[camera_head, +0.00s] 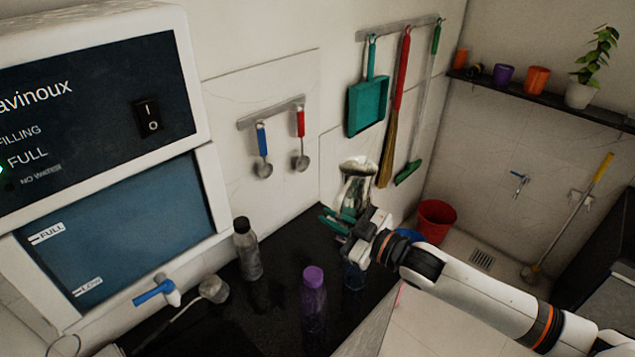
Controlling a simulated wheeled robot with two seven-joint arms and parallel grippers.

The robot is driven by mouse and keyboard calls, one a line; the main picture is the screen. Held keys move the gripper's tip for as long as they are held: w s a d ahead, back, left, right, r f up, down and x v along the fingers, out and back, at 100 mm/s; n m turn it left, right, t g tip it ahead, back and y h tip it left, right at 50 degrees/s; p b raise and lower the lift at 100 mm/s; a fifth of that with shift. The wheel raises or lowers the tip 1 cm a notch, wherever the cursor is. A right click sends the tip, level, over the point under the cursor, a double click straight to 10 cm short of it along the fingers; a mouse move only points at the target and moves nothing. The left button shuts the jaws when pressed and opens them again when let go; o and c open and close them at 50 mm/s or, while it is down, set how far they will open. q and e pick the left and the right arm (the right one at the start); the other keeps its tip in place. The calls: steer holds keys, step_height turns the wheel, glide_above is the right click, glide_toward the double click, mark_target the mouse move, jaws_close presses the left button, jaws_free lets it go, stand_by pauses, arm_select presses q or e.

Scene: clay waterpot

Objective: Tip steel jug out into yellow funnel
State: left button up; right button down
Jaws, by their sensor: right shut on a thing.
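The steel jug (357,184) is shiny silver with a wide pale rim, and it appears roughly upright. It is beside the wall under the teal dustpan, just beyond my right gripper (341,221). My right gripper has teal fingers and is shut on the jug, low on its near side; the exact contact is partly hidden by the gripper. I cannot tell whether the jug's base is clear of the counter. No yellow funnel can be made out in this view. My left gripper is not in view.
The dark counter (283,282) holds a grey bottle (247,250), a purple-capped bottle (313,300) and a blue bottle (354,277) below my right gripper. A ladle (212,291) lies near the dispenser's blue tap (155,293). A red bucket (436,221) stands beyond the counter.

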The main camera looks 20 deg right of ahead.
steer(key=shift+w+d+r+m, duration=0.3)
steer(key=shift+d+r, duration=0.25)
steer(key=shift+d, duration=0.05)
steer(key=shift+f+m, duration=0.45)
steer(key=shift+m, duration=0.15)
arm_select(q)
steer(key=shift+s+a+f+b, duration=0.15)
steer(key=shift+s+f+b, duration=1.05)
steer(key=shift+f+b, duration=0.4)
arm_select(e)
steer(key=shift+s+a+f+m+g+y, duration=0.1)
steer(key=shift+f+m+g, duration=0.5)
steer(key=shift+m, duration=0.85)
steer(key=shift+a+f+m+g+y, duration=0.1)
steer(key=shift+f+m+g, duration=0.25)
steer(key=shift+f+m, duration=0.85)
steer(key=shift+s+a+f+m+g+y, duration=0.1)
steer(key=shift+f+m+g, duration=0.4)
steer(key=shift+m, duration=1.15)
arm_select(q)
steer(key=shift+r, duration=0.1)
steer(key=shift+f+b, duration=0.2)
steer(key=shift+b, duration=0.1)
